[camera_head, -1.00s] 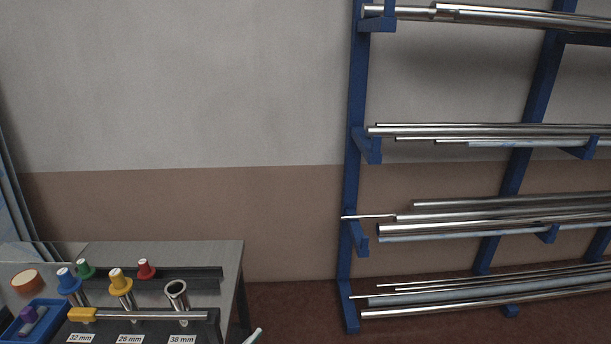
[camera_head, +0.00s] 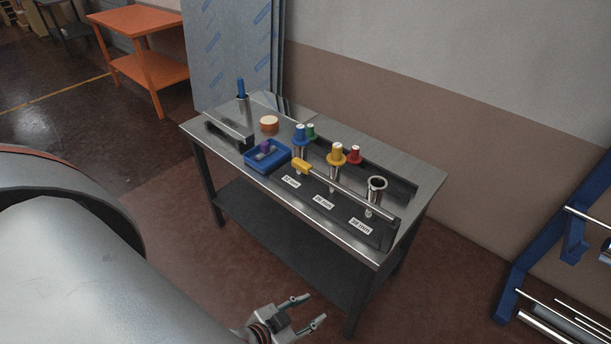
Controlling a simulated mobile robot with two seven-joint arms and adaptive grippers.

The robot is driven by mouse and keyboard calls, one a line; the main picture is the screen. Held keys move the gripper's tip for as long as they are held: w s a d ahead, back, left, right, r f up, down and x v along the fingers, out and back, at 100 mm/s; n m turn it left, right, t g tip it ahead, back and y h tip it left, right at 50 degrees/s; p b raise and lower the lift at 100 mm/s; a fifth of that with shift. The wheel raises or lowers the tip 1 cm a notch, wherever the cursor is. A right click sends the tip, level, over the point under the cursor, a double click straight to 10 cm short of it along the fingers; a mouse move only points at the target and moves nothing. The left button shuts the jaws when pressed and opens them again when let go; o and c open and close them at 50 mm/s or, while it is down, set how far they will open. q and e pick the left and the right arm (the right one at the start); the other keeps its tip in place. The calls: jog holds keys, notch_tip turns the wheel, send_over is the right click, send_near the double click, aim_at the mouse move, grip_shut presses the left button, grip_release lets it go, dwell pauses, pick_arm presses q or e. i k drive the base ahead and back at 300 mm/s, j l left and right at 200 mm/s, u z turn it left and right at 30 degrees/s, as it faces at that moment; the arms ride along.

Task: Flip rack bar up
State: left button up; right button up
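The rack bar (camera_head: 350,195) is a thin metal rod with a yellow grip (camera_head: 302,165) at its left end. It lies low along the front of the dark rack (camera_head: 386,240), across the front of the upright tubes. The rack stands on the metal table and carries white size labels. Plugs with blue, green, yellow and red collars and an open metal tube (camera_head: 376,190) stand at the rack. My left gripper (camera_head: 311,308) is low in front of the table, below the tabletop and apart from the bar. Its fingers are spread and empty. My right gripper is not in view.
A large grey cylinder (camera_head: 120,285) fills the lower left. A blue rack (camera_head: 535,245) stands right. Floor between table and blue rack is clear.

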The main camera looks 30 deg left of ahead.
aim_at(304, 167)
jog(key=u, duration=0.85)
